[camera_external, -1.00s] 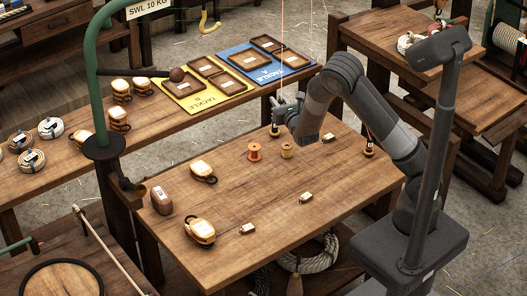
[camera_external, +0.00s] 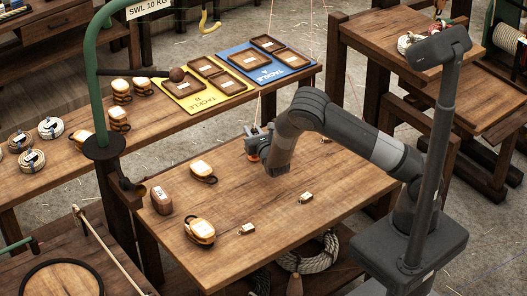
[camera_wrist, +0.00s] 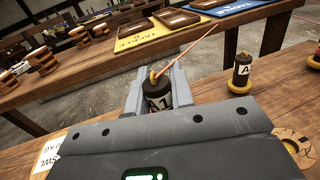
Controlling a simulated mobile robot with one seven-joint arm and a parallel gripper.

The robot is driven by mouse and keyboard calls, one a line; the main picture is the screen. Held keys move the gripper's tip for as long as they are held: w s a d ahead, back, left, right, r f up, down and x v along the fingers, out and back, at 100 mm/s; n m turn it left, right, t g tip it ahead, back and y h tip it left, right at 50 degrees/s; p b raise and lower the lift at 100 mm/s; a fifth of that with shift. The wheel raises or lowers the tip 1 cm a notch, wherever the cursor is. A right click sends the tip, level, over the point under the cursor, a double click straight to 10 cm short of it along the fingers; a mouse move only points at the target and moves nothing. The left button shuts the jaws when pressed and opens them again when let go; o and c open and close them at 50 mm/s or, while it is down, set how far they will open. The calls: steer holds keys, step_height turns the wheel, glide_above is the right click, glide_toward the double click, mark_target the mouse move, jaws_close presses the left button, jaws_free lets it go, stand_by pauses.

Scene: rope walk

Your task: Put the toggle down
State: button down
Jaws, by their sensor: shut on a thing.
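My gripper (camera_external: 256,146) is low over the far left part of the middle table (camera_external: 335,170). In the wrist view its fingers (camera_wrist: 153,93) are shut on a black cylinder marked A1 (camera_wrist: 157,96), which I take for the toggle. A yellow loop tops it, and an orange cord (camera_wrist: 187,52) runs from the loop up to the right. The cylinder stands nearly upright. Its lower end is hidden by the gripper, so I cannot tell whether it touches the table.
A similar black cylinder (camera_wrist: 242,70) stands on a yellow base to the right. Wooden blocks (camera_external: 201,172) and small tagged pieces (camera_external: 305,197) lie on the table. Yellow and blue boards with trays (camera_external: 202,92) lie on the back bench. The table's middle is clear.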

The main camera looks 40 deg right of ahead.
steer(key=c, duration=1.3)
jaws_free()
steer(key=shift+f, duration=0.1)
steer(key=shift+o, duration=0.2)
